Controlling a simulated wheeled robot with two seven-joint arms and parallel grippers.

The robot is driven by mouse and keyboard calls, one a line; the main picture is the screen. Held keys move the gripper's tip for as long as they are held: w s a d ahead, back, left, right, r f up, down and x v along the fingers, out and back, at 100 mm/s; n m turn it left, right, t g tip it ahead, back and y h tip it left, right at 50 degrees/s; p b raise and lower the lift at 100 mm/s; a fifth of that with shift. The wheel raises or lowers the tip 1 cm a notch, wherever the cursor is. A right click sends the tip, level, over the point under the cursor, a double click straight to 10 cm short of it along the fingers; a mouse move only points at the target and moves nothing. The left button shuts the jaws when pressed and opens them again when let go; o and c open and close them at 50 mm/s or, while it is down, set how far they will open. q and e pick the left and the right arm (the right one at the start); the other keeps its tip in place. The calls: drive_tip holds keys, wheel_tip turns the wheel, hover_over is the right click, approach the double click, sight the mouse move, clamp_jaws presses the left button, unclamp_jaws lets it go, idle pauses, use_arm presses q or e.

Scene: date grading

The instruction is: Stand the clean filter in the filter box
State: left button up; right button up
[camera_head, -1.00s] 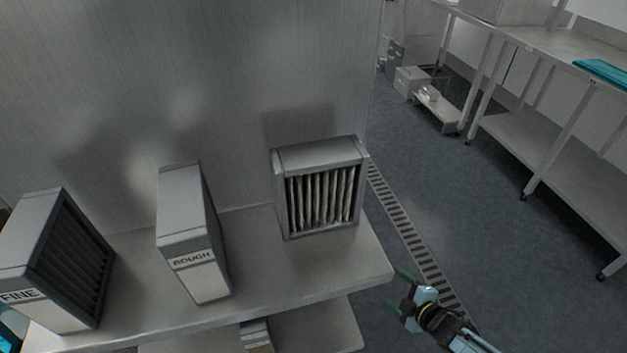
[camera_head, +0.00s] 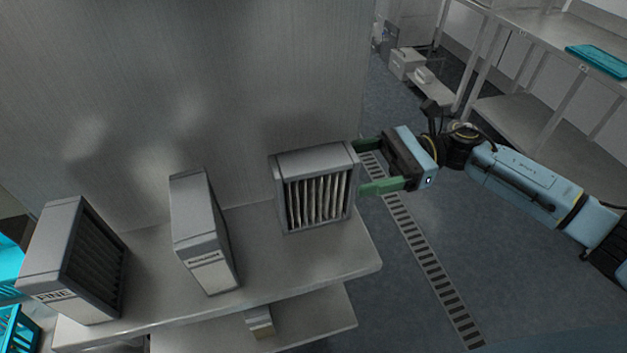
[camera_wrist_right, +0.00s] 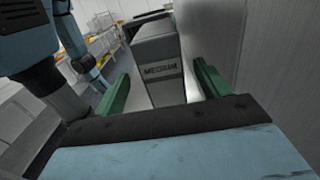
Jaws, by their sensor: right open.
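A grey-framed unit with pale upright pleats (camera_head: 315,203) stands upright at the right end of the shelf. My right gripper (camera_head: 361,167) is open at its right side, one green finger towards the back and one towards the front. In the right wrist view a grey box labelled MEDIUM (camera_wrist_right: 156,62) stands between the spread fingers of my right gripper (camera_wrist_right: 160,72), with gaps on both sides. Two similar units stand to the left: a middle one (camera_head: 203,232), its label blurred now, and one labelled FINE (camera_head: 62,296) with dark slats. My left gripper is out of view.
The steel shelf (camera_head: 290,262) backs onto a metal wall (camera_head: 230,80). A small box (camera_head: 259,322) sits on the lower shelf. Teal crates (camera_head: 12,325) stand at lower left. The floor with a drain grating (camera_head: 420,252) is open at right, before a steel workbench (camera_head: 530,115).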

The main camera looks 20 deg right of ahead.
sight(320, 176)
drive_tip(key=shift+a+p, duration=0.35)
drive_tip(key=shift+a, duration=0.9)
drive_tip(key=a+p, duration=0.2)
drive_tip(key=a, duration=0.2)
drive_tip(key=shift+a+p, duration=0.15)
drive_tip(key=shift+p, duration=0.15)
drive_tip(key=shift+a+f, duration=0.1)
drive_tip(key=shift+a, duration=0.3)
drive_tip(key=c, duration=1.6)
drive_tip(key=shift+d, duration=0.1)
drive_tip(key=shift+s, duration=0.1)
